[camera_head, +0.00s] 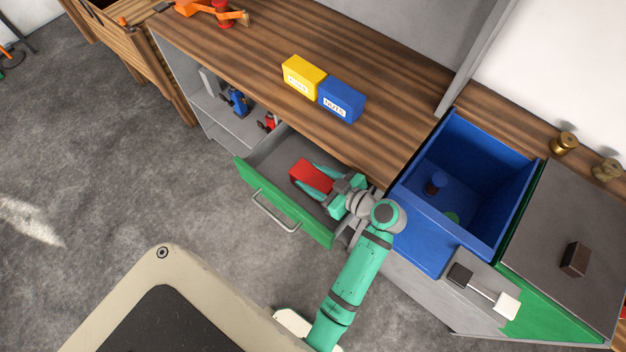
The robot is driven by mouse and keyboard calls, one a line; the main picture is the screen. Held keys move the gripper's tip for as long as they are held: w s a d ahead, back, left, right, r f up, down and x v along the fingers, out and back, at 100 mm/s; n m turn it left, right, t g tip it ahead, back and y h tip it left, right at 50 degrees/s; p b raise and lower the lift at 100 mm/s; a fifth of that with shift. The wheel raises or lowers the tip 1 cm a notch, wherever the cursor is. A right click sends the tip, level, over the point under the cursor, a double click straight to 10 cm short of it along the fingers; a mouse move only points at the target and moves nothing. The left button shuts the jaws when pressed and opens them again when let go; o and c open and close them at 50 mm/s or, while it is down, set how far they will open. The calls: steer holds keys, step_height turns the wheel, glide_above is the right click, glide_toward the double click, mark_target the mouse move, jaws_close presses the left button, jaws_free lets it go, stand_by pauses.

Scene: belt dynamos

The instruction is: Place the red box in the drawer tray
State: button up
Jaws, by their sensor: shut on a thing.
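The red box (307,178) is held between the teal fingers of my gripper (314,181). My gripper is shut on it. The box is over or inside the open drawer tray (262,154), which has a grey floor and a green front with a metal handle. I cannot tell whether the box touches the drawer floor. My teal arm reaches in from the lower right and hides the right part of the drawer.
A yellow box (303,77) and a blue box (341,99) stand side by side on the wooden worktop (385,135) above the drawer. A blue open bin (490,175) is at the right. A dark block (575,259) sits on a grey lid. Shelves are left of the drawer.

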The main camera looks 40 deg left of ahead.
mark_target(330, 191)
steer(key=shift+f, duration=1.2)
steer(key=o, duration=1.6)
steer(key=shift+f, duration=0.15)
steer(key=shift+o, duration=0.2)
steer(key=v, duration=1.2)
